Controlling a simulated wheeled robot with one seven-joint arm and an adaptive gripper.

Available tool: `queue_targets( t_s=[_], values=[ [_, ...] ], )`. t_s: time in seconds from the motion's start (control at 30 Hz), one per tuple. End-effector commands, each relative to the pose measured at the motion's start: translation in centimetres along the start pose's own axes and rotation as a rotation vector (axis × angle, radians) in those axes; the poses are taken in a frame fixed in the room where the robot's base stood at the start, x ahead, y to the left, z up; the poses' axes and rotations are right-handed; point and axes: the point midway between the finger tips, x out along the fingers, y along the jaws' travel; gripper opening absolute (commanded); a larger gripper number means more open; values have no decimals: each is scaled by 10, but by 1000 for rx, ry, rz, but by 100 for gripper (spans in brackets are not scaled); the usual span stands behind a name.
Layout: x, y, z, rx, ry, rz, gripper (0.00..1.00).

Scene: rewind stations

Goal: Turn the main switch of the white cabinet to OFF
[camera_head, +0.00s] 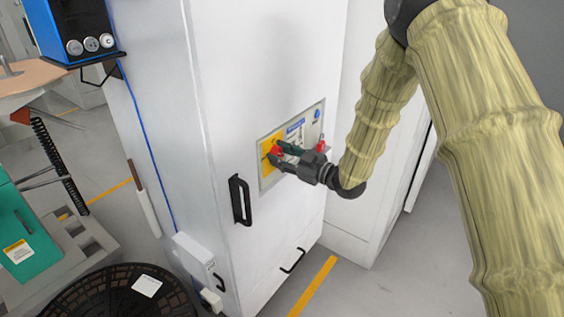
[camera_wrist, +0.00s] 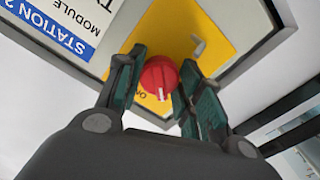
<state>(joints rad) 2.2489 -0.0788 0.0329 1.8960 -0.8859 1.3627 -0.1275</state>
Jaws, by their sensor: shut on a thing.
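The white cabinet (camera_head: 235,90) stands in the middle of the head view. Its control panel (camera_head: 262,182) has a yellow plate (camera_head: 266,165) with the red main switch knob (camera_head: 277,149). My gripper (camera_head: 277,154) is at this plate. In the wrist view the red knob (camera_wrist: 158,74) sits between the two green fingers of my gripper (camera_wrist: 162,72), which are shut on it. A white mark on the knob points toward the bottom of the picture. Small lettering on the yellow plate (camera_wrist: 215,48) is partly hidden by the fingers.
A second red knob (camera_head: 321,146) and a blue round part (camera_head: 317,114) are on the same panel, right of the yellow plate. A black door handle (camera_head: 240,200) sticks out lower left. A black round basket (camera_head: 115,290) stands on the floor at lower left.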

Motion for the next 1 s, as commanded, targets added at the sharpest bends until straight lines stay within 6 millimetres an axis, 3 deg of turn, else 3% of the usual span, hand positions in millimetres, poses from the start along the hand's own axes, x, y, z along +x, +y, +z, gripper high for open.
queue_targets(
  t_s=[0.4, 0.93, 0.97, 1.0],
  values=[
    [0, -2, 1, -176, -1, -3, 12],
    [0, -2, 0, -196, -1, -3, 12],
    [0, -2, 0, -196, -1, -3, 40],
    [0, -2, 0, -196, -1, -3, 47]
  ],
)
